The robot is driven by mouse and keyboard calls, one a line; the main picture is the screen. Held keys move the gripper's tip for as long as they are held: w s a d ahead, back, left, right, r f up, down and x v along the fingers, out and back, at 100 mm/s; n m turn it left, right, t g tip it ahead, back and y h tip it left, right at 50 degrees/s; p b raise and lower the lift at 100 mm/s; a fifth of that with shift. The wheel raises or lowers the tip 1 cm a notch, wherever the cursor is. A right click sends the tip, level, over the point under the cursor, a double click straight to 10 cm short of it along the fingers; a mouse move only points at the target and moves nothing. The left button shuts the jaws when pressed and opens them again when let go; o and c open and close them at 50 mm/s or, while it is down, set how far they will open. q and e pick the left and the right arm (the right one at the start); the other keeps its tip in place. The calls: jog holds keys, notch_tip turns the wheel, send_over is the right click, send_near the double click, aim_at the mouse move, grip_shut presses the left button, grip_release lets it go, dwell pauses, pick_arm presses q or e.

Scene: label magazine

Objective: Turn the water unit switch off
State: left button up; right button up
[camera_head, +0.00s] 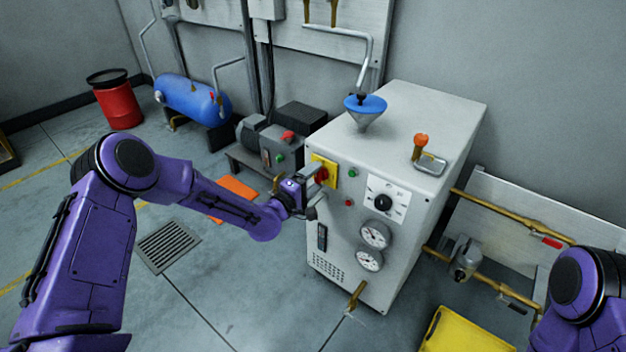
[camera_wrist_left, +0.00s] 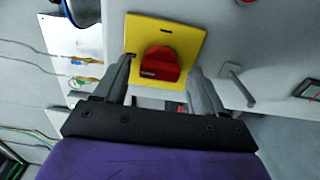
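The water unit is a white cabinet (camera_head: 350,215) in the middle of the head view. Its switch is a red knob (camera_head: 322,175) on a yellow plate (camera_head: 331,171) at the upper left of the front face. The red knob (camera_wrist_left: 160,64) and yellow plate (camera_wrist_left: 190,38) show large in the left wrist view. My left gripper (camera_head: 312,182) is at the plate; its open fingers (camera_wrist_left: 165,85) stand on either side of the knob, with gaps showing. Whether they touch the plate is unclear. My right gripper is out of view; only part of my right arm shows.
The front also carries a black dial (camera_head: 383,202), two gauges (camera_head: 375,235), small buttons and a brass spout (camera_head: 356,295). A blue funnel (camera_head: 366,106) stands on top. A pump (camera_head: 270,140) is to the left, a yellow bin (camera_head: 465,335) at the lower right. Floor in front is clear.

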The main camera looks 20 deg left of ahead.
pick_arm(q)
jog(key=p+v, duration=0.1)
jog(key=v, duration=0.9)
jog(key=shift+s, duration=0.25)
jog(key=shift+a, duration=0.1)
